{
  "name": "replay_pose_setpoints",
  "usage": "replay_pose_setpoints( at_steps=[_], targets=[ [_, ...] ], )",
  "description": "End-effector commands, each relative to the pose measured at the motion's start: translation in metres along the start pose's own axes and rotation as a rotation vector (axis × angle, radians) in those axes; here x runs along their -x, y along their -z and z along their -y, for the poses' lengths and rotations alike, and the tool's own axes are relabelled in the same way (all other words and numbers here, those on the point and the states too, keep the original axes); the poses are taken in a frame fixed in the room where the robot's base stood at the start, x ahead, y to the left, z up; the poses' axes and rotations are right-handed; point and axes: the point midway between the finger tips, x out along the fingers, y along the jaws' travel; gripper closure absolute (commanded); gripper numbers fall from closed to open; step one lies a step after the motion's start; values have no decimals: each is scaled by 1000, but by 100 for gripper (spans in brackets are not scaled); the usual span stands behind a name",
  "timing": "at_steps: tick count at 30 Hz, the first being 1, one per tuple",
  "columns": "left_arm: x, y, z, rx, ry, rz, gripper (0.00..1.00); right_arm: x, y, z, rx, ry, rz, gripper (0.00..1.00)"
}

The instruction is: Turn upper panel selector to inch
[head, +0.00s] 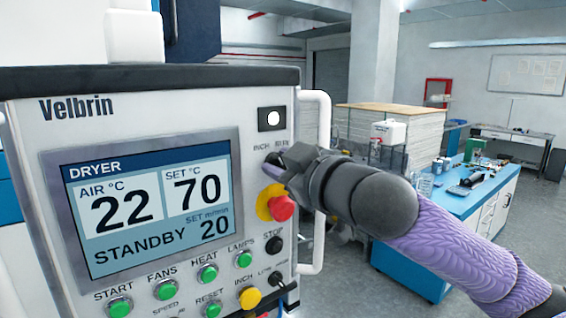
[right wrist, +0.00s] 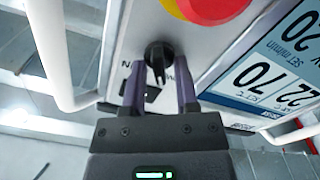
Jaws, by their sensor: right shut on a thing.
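The control panel (head: 150,250) labelled Velbrin fills the left of the head view. The upper selector is a black knob (right wrist: 158,55) at the panel's right side, under a printed label (head: 270,143) that reads INCH at left and a partly hidden word at right. My right gripper (head: 279,164) reaches in from the right and covers most of the knob. In the right wrist view, its two fingers (right wrist: 159,88) lie on either side of the knob's handle, shut on it. I cannot tell which mark the knob points to. My left gripper is not in view.
A red emergency stop button (head: 282,208) on a yellow base sits just below my right gripper. A black STOP button (head: 274,245) and a lower selector (head: 279,279) are further down. A white rail handle (head: 318,110) stands along the panel's right edge. The screen (head: 150,200) reads STANDBY.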

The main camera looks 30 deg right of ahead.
Motion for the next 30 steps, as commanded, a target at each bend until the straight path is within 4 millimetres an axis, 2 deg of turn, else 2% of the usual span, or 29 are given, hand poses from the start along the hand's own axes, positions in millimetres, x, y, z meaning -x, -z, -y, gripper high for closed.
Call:
replay_pose_setpoints(
  at_steps=[3, 4, 5, 13, 16, 19, 25, 30],
  targets=[
    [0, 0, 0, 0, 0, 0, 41, 0, 0, 0, 1, 1, 1, 100],
    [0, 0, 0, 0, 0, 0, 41, 0, 0, 0, 1, 1, 1, 56],
    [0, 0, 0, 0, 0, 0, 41, 0, 0, 0, 0, 1, 1, 50],
    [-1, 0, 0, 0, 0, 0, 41, 0, 0, 0, 0, 0, 0, 50],
    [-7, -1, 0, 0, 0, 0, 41, 8, -3, 0, 2, -3, 0, 50],
    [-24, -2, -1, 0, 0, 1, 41, 27, -6, 3, 9, -3, 1, 50],
    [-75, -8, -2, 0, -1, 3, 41, 69, -11, 5, 6, -6, 1, 50],
    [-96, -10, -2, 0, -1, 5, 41, 93, -5, 3, 0, -4, -1, 50]
  ],
)
